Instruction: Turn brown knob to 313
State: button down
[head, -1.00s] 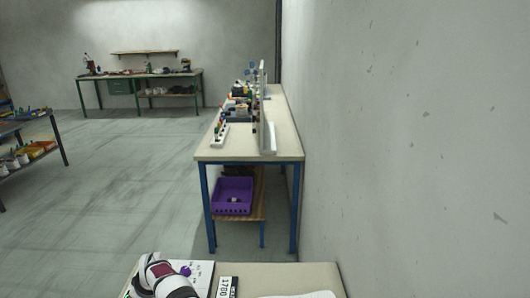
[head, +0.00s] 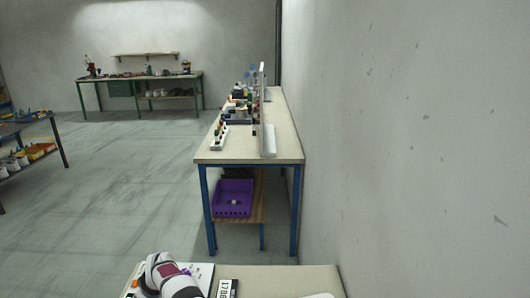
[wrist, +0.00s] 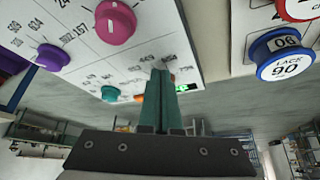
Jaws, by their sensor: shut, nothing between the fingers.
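My gripper (wrist: 160,75) is shut and empty, its two teal fingers together in the wrist view. The fingertips lie over the edge of a white panel (wrist: 130,58) with printed numbers; I cannot tell whether they touch it. The panel carries a pink knob (wrist: 115,20), a purple knob (wrist: 53,57) and a teal knob (wrist: 110,94). A small orange part (wrist: 138,98) shows just left of the fingers, partly hidden. I cannot make out a clearly brown knob; the fingers hide part of the panel. In the head view, my arm covers most of the panel (head: 205,272).
Blue-rimmed (wrist: 283,55) and red-rimmed (wrist: 298,8) round labelled items are at the wrist view's right. In the head view, a small lettered sign (head: 228,288) stands right of my arm. A bench (head: 285,130) with a purple crate (head: 232,198) below stands beyond, beside the wall.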

notch_tip(320, 180, up, 6)
jog(key=shift+d, duration=0.1)
jog(key=shift+d+r, duration=0.1)
jog(key=s+d+r+m+h, duration=0.1)
jog(key=s+d+r+m, duration=0.15)
jog(key=d+r, duration=0.4)
jog(key=s+d+r+m, duration=0.1)
jog(key=d+r+m, duration=0.25)
jog(key=d, duration=0.55)
jog(key=s+d+r+m+g+h, duration=0.1)
jog(key=s+d+r+m, duration=0.35)
jog(key=s+d, duration=0.7)
jog(key=s+d+f+m, duration=0.1)
jog(key=s+d+m, duration=0.1)
jog(key=s, duration=0.5)
jog(key=s+d+m+g, duration=0.1)
jog(key=s+d+m, duration=0.1)
jog(key=s+d, duration=0.3)
jog(key=s+d+f+m+g+h, duration=0.1)
jog(key=s+d+m, duration=0.2)
jog(key=s, duration=0.6)
jog(key=shift+s+d+f, duration=0.35)
jog(key=shift+s+d, duration=0.05)
